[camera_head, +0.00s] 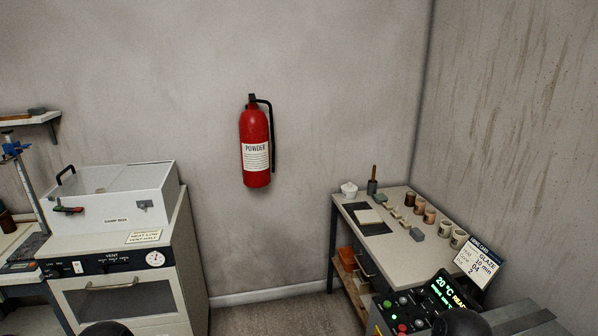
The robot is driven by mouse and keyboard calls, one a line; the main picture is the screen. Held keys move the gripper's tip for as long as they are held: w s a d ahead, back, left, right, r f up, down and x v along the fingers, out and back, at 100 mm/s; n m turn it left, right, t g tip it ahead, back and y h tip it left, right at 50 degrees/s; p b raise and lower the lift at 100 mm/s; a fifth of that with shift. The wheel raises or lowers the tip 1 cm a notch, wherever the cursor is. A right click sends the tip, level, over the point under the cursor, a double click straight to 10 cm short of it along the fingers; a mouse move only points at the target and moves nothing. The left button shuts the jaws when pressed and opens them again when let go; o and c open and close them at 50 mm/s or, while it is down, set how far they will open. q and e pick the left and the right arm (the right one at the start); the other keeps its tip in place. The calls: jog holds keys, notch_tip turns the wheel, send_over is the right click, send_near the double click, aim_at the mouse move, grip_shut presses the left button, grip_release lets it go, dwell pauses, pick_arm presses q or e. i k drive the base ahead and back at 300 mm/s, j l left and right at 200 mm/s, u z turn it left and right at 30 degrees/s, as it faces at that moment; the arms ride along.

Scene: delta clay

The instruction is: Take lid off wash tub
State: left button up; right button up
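I cannot make out a wash tub or its lid in the head view. Neither of my grippers shows. Dark rounded shapes at the bottom edge look like parts of my own arms.
A kiln-like cabinet (125,298) with a gauge stands at the left. A red extinguisher (256,165) hangs on the wall. A table (400,250) with cups and small blocks fills the right corner, with a control panel (405,315) before it. Floor (270,316) between is clear.

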aim_at(349, 188)
jog(key=i+l, duration=0.1)
jog(key=i, duration=1.85)
jog(key=j+u, duration=0.05)
jog(key=j, duration=0.05)
